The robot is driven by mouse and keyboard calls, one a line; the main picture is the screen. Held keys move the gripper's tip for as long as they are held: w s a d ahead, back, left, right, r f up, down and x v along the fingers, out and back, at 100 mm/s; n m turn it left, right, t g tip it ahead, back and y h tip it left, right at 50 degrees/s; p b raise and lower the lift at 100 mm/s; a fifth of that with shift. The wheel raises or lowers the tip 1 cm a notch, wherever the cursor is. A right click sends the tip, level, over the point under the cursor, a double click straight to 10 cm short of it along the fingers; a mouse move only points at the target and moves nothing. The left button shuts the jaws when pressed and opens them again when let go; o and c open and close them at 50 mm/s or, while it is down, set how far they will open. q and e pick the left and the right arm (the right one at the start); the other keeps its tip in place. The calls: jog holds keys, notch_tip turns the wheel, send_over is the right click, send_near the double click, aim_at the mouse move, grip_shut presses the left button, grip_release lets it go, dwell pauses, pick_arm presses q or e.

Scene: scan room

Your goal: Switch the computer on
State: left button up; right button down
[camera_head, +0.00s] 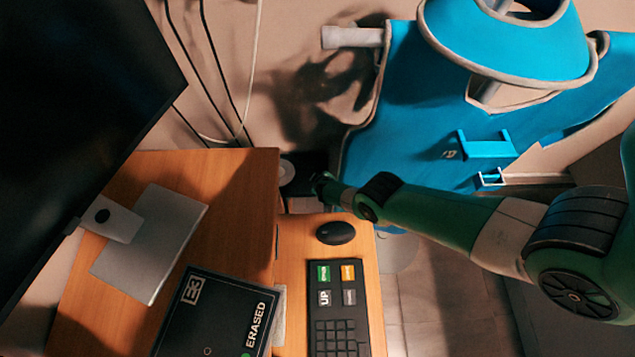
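My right arm comes in from the right, and its dark gripper (322,187) is beside the desk's far right edge, pointing left. Its fingers are small and dark, so I cannot tell whether they are open or shut. A dark boxy thing (308,163), possibly the computer, sits low behind the gripper and is mostly hidden; I see no power button. A large monitor (75,90) with a dark screen stands on a silver foot (150,243) at the left. My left gripper is not in view.
The wooden desk (225,170) bears a black case (215,315) marked "ERASED". A lower shelf holds a black mouse (335,233) and a keyboard (338,310) with coloured keys. Blue aprons (410,130) hang at the back right. Cables (212,60) run down the wall.

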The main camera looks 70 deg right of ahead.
dwell(0.8)
jog(key=shift+f+b, duration=0.45)
jog(key=shift+b, duration=0.05)
jog(key=shift+f+b, duration=0.4)
dwell(0.5)
jog(key=shift+r+p, duration=0.8)
jog(key=shift+r, duration=0.05)
notch_tip(320, 180, up, 5)
jog(key=p, duration=0.5)
jog(key=shift+r, duration=0.1)
dwell(0.8)
